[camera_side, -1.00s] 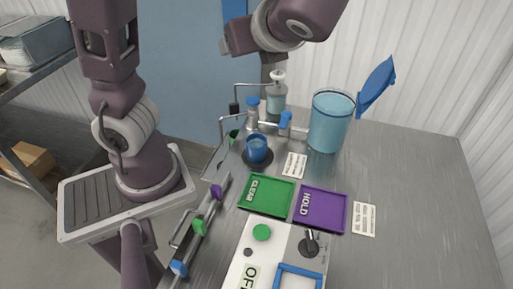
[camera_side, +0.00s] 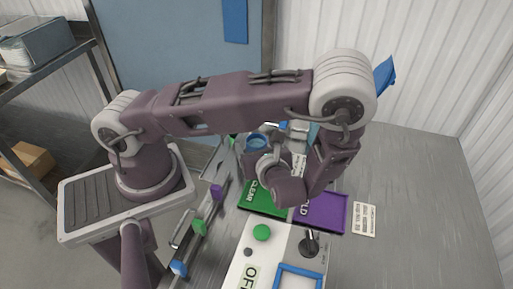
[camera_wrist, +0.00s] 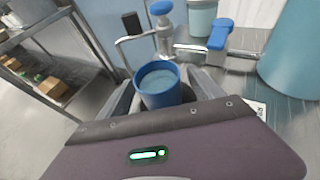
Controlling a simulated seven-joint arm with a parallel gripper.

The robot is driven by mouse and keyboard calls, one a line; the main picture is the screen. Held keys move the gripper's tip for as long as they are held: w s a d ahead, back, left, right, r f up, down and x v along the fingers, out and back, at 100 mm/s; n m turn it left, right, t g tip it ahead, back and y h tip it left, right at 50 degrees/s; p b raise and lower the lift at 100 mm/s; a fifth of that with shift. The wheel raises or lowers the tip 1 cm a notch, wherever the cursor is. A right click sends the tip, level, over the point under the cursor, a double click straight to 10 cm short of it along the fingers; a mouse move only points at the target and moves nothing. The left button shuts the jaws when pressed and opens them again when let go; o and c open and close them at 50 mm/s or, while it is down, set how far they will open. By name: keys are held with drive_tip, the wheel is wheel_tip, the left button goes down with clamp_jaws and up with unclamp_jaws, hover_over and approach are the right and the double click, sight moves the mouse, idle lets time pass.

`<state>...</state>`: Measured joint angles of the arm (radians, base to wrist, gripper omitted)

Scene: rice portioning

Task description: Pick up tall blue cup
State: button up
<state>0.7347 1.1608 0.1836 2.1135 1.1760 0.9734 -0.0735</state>
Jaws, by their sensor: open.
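The blue cup (camera_wrist: 158,92) stands upright in the middle of the wrist view, its open rim facing up and a paler blue inside. In the side view only the upper part of the cup (camera_side: 257,141) shows behind my wrist; its lower part and the dark round base are hidden. My gripper (camera_wrist: 162,84) is open, with one grey finger on each side of the cup. Nothing is clamped, and I cannot tell whether a finger touches the cup. In the side view my gripper (camera_side: 258,161) is partly hidden by my wrist.
A large translucent blue container (camera_wrist: 294,58) stands to the right. Green (camera_side: 256,204) and purple (camera_side: 327,214) trays lie in front.

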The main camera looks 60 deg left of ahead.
drive_tip(key=x, duration=0.2)
drive_tip(key=shift+a+f, duration=0.1)
drive_tip(key=shift+a, duration=0.2)
drive_tip(key=shift+w, duration=0.1)
drive_tip(key=c, duration=1.6)
